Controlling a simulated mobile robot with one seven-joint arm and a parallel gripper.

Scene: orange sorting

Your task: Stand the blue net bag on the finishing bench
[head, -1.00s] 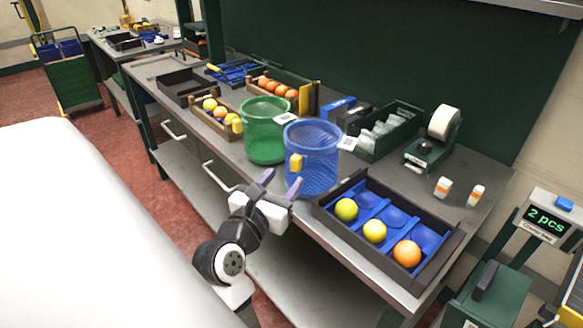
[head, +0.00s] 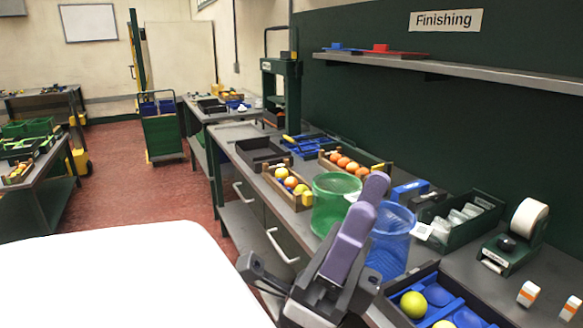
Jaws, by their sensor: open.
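The blue net bag (head: 396,240) stands upright and open-topped on the grey finishing bench (head: 238,141), below the "Finishing" sign (head: 446,20). A white tag (head: 421,231) is at its right rim. The green net bag (head: 332,205) stands just left of it. My gripper (head: 366,207) is open and empty, raised in front of the blue bag in the head view. Its purple fingers hide the bag's left side, and its body hides part of the bench front. Nothing is between the fingers.
A divided tray (head: 432,279) with yellow fruit lies at the front right. A dark bin (head: 467,220) of clear packs and a tape dispenser (head: 518,238) stand right of the bags. Crates of fruit (head: 286,187) and a black tray (head: 255,151) lie to the left.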

